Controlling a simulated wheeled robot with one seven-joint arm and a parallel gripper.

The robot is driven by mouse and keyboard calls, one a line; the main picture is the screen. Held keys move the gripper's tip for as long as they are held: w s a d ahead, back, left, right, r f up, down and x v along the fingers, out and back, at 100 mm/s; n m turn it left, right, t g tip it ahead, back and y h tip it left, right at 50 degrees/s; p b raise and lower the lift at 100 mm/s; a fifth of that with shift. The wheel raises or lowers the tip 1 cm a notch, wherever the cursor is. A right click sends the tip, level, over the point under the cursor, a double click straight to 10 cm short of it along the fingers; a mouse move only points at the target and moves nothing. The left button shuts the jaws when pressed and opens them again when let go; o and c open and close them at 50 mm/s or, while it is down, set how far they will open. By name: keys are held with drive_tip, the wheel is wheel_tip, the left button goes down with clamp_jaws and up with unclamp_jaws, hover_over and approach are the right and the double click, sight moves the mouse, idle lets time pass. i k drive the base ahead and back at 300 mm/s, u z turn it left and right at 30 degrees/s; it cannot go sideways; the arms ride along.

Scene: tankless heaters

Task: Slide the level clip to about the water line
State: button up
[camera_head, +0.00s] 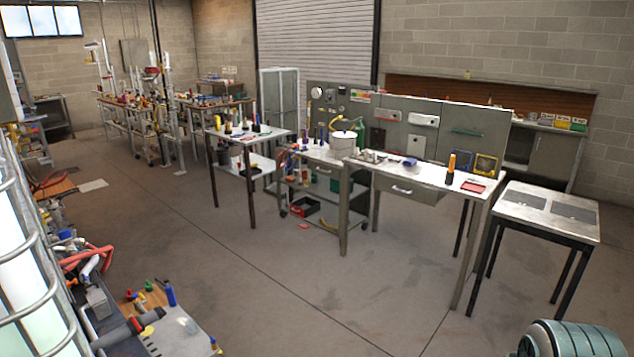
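I cannot make out a level clip or a water line anywhere in the head view. A pale, glassy upright surface with curved metal bars (32,245) fills the left edge, very close to me. I cannot tell whether it bears the clip. My gripper is not in view.
A low bench (185,335) with tools and bottles stands at lower left. A ribbed teal round object (580,340) is at bottom right. The middle floor (270,300) is clear.

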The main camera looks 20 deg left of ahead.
sight(69, 284)
drive_tip(key=i, duration=4.5)
drive_tip(key=u, duration=3.6)
drive_tip(key=i, duration=1.7)
